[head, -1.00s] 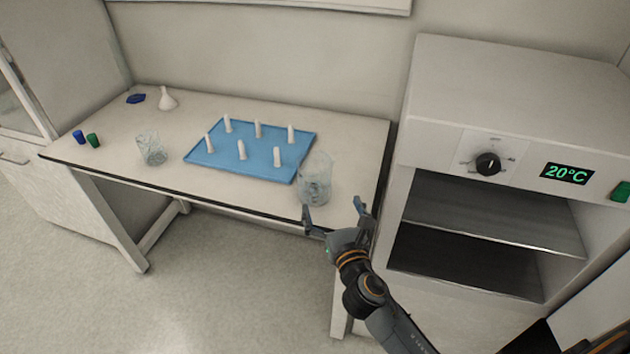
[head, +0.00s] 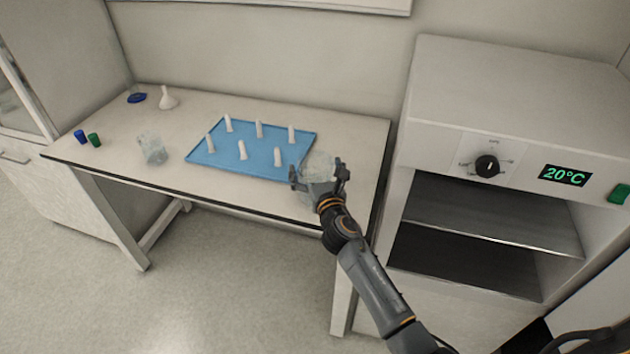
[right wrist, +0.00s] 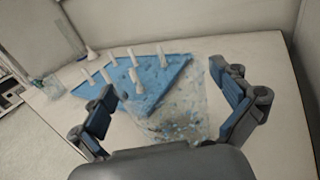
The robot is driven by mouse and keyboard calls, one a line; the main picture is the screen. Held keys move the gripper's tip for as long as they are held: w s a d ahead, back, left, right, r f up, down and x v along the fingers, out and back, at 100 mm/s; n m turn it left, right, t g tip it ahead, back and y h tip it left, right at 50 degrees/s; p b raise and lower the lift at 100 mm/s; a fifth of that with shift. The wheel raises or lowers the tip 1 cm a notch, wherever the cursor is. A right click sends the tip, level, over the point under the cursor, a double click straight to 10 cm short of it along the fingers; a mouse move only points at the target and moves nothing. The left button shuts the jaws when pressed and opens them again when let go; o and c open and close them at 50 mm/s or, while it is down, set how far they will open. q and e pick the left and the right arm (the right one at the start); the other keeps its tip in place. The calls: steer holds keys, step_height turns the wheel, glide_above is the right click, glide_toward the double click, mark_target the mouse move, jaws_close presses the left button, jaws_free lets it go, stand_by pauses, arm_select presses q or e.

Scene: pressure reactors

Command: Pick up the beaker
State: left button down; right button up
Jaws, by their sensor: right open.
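A clear glass beaker (head: 318,163) stands on the table just right of the blue peg tray. My right gripper (head: 320,180) is open, with its fingers on either side of the beaker, and hides its lower part in the head view. In the right wrist view the beaker (right wrist: 178,112) shows between the two open fingers of the right gripper (right wrist: 170,112); whether either finger touches the glass I cannot tell. A second, smaller glass beaker (head: 152,149) stands left of the tray. My left gripper is not in view.
The blue tray (head: 205,155) with several white pegs lies mid-table. A white funnel (head: 168,98), a blue cap (head: 80,136) and a green cap (head: 94,140) are at the left. An oven (head: 500,85) with an open chamber stands to the right.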

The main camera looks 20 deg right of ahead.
steer(key=shift+w, duration=0.3)
steer(key=shift+s, duration=0.1)
steer(key=c, duration=1.6)
steer(key=shift+c, duration=0.3)
steer(key=shift+r, duration=0.1)
